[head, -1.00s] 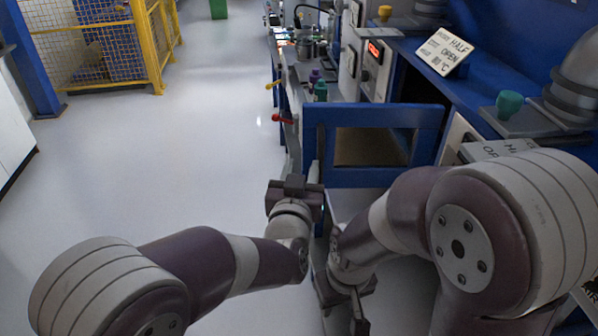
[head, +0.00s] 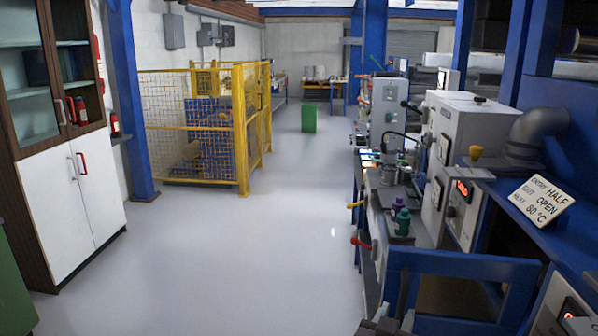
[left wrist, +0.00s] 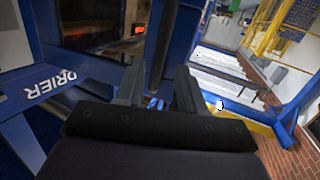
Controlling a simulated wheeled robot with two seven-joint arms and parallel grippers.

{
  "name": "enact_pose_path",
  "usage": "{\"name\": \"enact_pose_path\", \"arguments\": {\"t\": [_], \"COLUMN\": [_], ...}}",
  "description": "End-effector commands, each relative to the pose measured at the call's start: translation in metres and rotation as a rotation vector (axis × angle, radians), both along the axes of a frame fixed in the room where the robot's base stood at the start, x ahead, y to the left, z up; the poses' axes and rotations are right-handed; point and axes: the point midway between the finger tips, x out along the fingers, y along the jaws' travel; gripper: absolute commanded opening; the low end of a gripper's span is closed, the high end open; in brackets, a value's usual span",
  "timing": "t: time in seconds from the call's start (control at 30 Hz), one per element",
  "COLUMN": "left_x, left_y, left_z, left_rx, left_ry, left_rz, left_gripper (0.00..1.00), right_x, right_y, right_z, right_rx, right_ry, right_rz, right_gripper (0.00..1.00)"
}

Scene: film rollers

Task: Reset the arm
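My left gripper (head: 405,308) shows only in part at the bottom edge of the head view, beside the blue door frame (head: 465,263) of the machine. The rest of my left arm is out of the head view. My right arm and right gripper are not in either view now.
The blue-framed machine line with a sign board (head: 541,202) runs along the right. A white cabinet (head: 75,200) stands at the left and a yellow mesh cage (head: 243,145) behind it. The grey floor (head: 240,250) between is clear.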

Motion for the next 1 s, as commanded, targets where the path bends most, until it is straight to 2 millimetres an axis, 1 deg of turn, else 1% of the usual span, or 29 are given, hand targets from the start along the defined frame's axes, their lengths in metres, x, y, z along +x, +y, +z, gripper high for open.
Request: {"name": "enact_pose_path", "arguments": {"t": [0.13,0.27,0.3,0.37,0.43,0.47,0.57,0.6,0.67,0.7,0.77,0.8,0.87,0.9,1.0], "left_x": [-0.011,-0.030,-0.037,-0.048,-0.059,-0.065,-0.086,-0.097,-0.117,-0.132,-0.155,-0.169,-0.184,-0.188,-0.182], "left_y": [-0.003,-0.001,0.005,0.018,0.042,0.054,0.107,0.135,0.181,0.212,0.255,0.279,0.311,0.328,0.351], "left_z": [-0.025,-0.055,-0.067,-0.084,-0.102,-0.109,-0.129,-0.135,-0.141,-0.143,-0.141,-0.139,-0.133,-0.128,-0.120], "left_rx": [0.046,0.115,0.147,0.197,0.258,0.284,0.373,0.407,0.455,0.480,0.498,0.502,0.486,0.458,0.387], "left_ry": [0.096,0.225,0.284,0.376,0.491,0.545,0.734,0.820,0.959,1.047,1.164,1.227,1.292,1.305,1.303], "left_rz": [-0.046,-0.103,-0.118,-0.135,-0.137,-0.134,-0.099,-0.072,-0.018,0.024,0.093,0.136,0.206,0.253,0.339], "left_gripper": [0.38,0.38,0.38,0.38,0.38,0.38,0.38,0.38,0.38,0.38,0.38,0.38,0.38,0.38,0.38], "right_x": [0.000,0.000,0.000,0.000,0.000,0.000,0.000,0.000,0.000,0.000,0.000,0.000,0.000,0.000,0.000], "right_y": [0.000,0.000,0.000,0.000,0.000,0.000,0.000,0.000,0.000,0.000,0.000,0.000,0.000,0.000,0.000], "right_z": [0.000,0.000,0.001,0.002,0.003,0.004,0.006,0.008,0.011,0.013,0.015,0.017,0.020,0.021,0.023], "right_rx": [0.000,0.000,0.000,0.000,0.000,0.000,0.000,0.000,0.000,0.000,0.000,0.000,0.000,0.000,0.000], "right_ry": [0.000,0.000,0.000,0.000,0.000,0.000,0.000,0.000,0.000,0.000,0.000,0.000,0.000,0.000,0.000], "right_rz": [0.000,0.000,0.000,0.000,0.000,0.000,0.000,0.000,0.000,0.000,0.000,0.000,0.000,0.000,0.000], "right_gripper": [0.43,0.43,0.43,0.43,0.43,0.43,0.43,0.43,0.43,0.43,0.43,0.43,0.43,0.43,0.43]}}
